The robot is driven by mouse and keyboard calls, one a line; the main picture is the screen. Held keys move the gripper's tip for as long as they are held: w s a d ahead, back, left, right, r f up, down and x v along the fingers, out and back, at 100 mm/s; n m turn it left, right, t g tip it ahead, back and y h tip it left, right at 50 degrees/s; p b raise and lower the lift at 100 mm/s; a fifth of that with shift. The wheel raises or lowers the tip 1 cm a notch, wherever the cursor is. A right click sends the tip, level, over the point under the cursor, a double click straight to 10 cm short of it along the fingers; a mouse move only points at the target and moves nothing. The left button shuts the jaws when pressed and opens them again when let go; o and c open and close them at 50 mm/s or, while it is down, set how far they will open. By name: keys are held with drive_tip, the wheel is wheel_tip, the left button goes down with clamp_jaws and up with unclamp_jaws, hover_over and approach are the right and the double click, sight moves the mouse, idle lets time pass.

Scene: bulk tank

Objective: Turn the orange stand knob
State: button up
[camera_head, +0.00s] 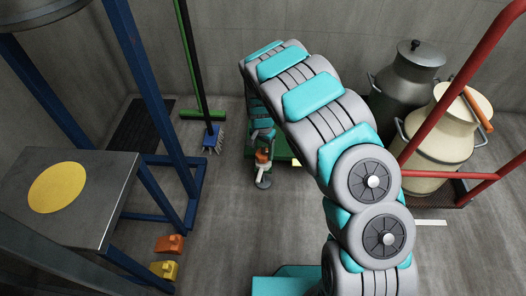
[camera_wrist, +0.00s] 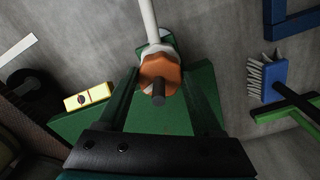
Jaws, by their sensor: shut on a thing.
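The orange stand knob (camera_wrist: 160,73) is lobed, with a dark stub at its centre, and sits at the end of a white rod in the wrist view. In the head view the knob (camera_head: 263,157) is small, just below the end of my arm. My gripper (camera_wrist: 162,66) has one dark finger on each side of the knob and is shut on it. The gripper (camera_head: 263,148) also shows small in the head view, over the knob. The exact finger contact is hard to see.
A green panel (camera_wrist: 160,112) lies behind the knob, with a yellow block (camera_wrist: 88,97) beside it. A blue brush (camera_head: 211,138) stands left of the knob. A metal table (camera_head: 110,190) is at left; milk cans (camera_head: 445,130) and a red-railed cart (camera_head: 480,178) are at right.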

sight(262, 153)
drive_tip(key=shift+m, duration=0.5)
drive_tip(key=o, duration=1.4)
drive_tip(key=shift+f, duration=0.1)
drive_tip(key=shift+c, duration=0.2)
drive_tip(key=shift+r, duration=0.2)
wheel_tip(262, 153, up, 7)
drive_tip(key=shift+a+r, duration=0.1)
drive_tip(key=shift+r, duration=0.1)
